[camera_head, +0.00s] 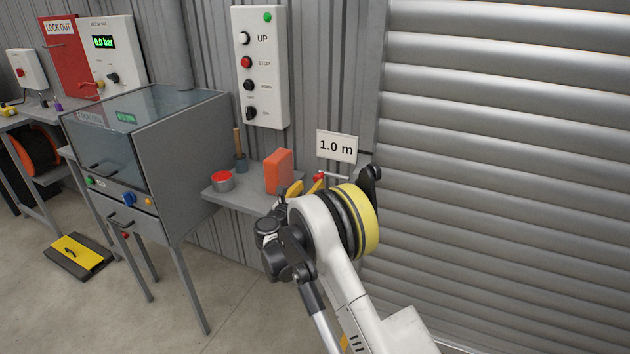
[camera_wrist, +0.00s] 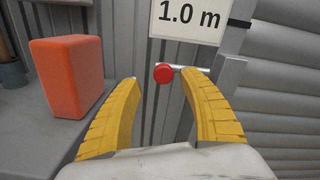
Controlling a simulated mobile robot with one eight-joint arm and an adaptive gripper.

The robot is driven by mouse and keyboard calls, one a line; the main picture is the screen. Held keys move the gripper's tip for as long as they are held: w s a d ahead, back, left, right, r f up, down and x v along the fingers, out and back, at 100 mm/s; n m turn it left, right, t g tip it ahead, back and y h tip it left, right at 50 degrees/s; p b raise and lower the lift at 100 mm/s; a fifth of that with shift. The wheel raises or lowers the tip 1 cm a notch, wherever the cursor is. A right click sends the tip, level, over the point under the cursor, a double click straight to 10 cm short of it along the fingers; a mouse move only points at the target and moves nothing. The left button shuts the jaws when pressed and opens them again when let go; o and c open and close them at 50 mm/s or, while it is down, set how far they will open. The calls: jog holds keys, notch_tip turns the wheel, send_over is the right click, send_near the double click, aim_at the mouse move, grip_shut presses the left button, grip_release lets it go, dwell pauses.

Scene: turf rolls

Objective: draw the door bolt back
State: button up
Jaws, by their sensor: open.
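The door bolt (camera_wrist: 188,68) is a thin metal rod with a round red knob (camera_wrist: 163,73), set beside the door frame below the 1.0 m sign. In the head view the red knob (camera_head: 319,176) and part of the rod show just above my arm. My gripper (camera_wrist: 168,82) has two yellow fingers, open, one on each side of the knob in the wrist view. The knob appears between the fingertips; I cannot tell how far beyond them it lies, and no contact shows. In the head view my gripper (camera_head: 307,186) is partly hidden behind my arm. The roller door (camera_head: 500,150) is down across the visible part.
An orange block (camera_wrist: 68,77) stands on the grey shelf (camera_wrist: 25,135) left of the fingers. A red-topped tin (camera_head: 222,181) and a pot with a wooden handle (camera_head: 240,163) stand farther left. The 1.0 m sign (camera_wrist: 188,18) hangs close above the bolt.

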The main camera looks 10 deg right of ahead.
jog(key=v, duration=0.6)
jog(key=shift+s+a, duration=0.25)
jog(key=shift+s, duration=0.05)
jog(key=shift+r, duration=0.1)
